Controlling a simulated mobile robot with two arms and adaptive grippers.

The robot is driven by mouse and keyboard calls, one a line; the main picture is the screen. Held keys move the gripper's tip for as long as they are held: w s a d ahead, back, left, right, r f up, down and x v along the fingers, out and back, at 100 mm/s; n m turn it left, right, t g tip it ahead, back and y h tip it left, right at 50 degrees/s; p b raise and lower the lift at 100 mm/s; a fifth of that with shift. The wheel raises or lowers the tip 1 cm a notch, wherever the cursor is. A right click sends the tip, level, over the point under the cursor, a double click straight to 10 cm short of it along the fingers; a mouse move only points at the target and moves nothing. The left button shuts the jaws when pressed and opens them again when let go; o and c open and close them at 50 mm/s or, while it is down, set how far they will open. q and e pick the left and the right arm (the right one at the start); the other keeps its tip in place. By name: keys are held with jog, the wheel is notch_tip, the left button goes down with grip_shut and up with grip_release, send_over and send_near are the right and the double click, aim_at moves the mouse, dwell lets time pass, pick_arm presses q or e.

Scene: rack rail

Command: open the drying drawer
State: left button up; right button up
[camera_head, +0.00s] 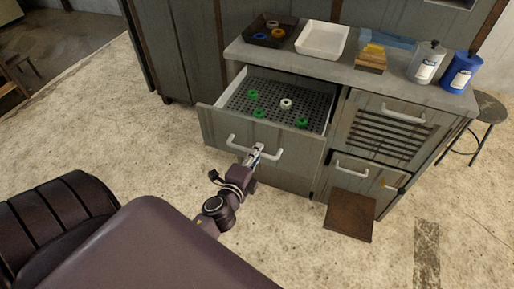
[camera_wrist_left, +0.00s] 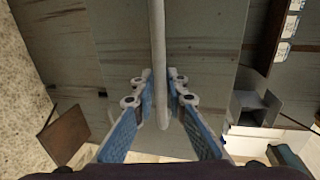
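The drying drawer (camera_head: 225,128) is the upper left drawer of the grey cabinet, and it stands pulled out. Its perforated dark floor (camera_head: 270,104) holds several green rings and one white ring. Its pale bar handle (camera_head: 275,155) is on the front panel. My right gripper is not in view.
The worktop (camera_head: 290,57) bears a dark tray (camera_head: 270,32) with rings, a white tray (camera_head: 322,40), a yellow-brown block (camera_head: 371,58), a white bottle (camera_head: 426,62) and a blue bottle (camera_head: 461,72). A brown panel (camera_head: 349,214) sticks out low at the cabinet's front. A stool (camera_head: 489,108) stands right. The floor in front is clear.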

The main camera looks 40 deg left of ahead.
pick_arm(q)
jog(key=shift+o, duration=1.4)
jog(key=v, duration=1.2)
